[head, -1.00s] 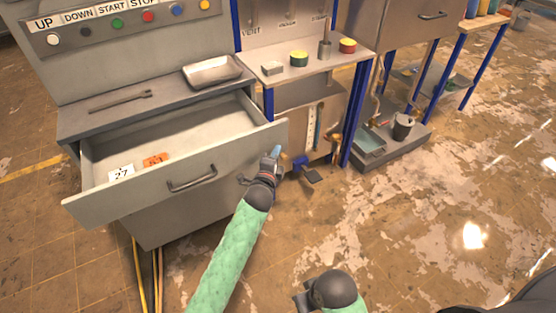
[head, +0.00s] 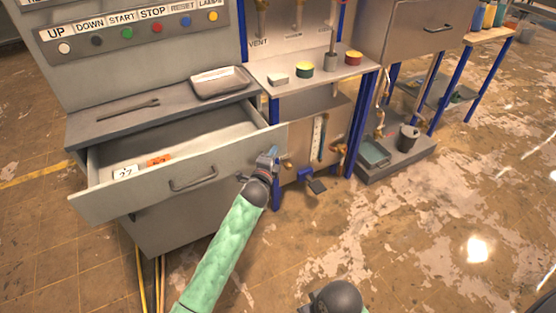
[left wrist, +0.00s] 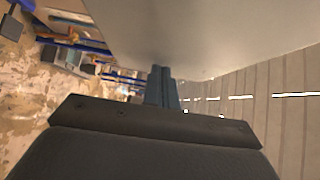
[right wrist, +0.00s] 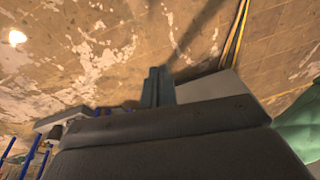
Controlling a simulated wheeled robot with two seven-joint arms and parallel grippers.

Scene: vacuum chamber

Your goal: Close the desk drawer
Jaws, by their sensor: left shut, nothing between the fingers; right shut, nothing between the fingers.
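The desk drawer (head: 225,168) is grey with a dark bar handle (head: 193,179) and stands partly open below the desk top (head: 150,122). A white card marked 27 (head: 126,172) and an orange tag (head: 158,160) lie inside it. My left gripper (head: 272,155) is shut and empty, at the right end of the drawer front; its closed fingers also show in the left wrist view (left wrist: 162,88) close to a pale grey surface. Whether they touch the drawer front I cannot tell. My right gripper (right wrist: 158,88) is shut and empty, low and away from the drawer.
A metal tray (head: 220,82) and a dark tool (head: 128,108) lie on the desk top. A blue-framed bench (head: 300,82) with small tins stands to the right of the drawer. The worn floor at the right is open.

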